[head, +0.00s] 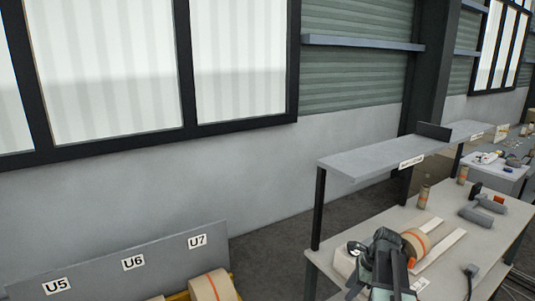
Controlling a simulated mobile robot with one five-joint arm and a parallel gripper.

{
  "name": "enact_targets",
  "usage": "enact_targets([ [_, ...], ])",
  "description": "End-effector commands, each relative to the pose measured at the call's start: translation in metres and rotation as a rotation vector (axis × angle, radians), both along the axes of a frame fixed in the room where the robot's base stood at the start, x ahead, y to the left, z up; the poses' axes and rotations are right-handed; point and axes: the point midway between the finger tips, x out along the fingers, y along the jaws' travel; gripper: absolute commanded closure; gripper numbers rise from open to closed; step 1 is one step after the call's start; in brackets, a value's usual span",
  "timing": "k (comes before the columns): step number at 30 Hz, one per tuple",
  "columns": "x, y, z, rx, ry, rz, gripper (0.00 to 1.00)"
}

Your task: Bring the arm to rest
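My arm comes up from the bottom edge at the right of centre in the head view. My gripper (386,247) is dark and sits over the front left part of the grey workbench (459,227). Its fingers are small and partly hidden by the arm's own body, so I cannot tell whether they are open or shut. A tan roll with an orange band (415,243) is right beside the gripper on its right. I cannot tell whether the two touch. A white object (345,262) shows just left of the gripper, partly hidden by it.
Two pale strips (440,248) lie on the bench beside the roll. Small tan cylinders (423,197) and grey tools (476,215) stand or lie farther back. A grey shelf (375,160) overhangs the bench's back.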

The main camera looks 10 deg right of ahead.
Motion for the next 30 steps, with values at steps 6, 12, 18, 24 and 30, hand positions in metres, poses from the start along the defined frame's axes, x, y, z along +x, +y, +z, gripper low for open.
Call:
enact_targets([
  [6, 0.022, 0.176, -0.006, -0.106, -0.027, 0.538, 0.57],
  [12, 0.003, 0.28, -0.01, -0.205, -0.077, 1.036, 0.57],
  [18, -0.027, 0.311, -0.013, -0.307, -0.125, 1.545, 0.57],
  [24, -0.036, 0.294, -0.013, -0.357, -0.153, 1.905, 0.57],
  [30, -0.035, 0.291, -0.013, -0.357, -0.184, 2.069, 0.57],
])
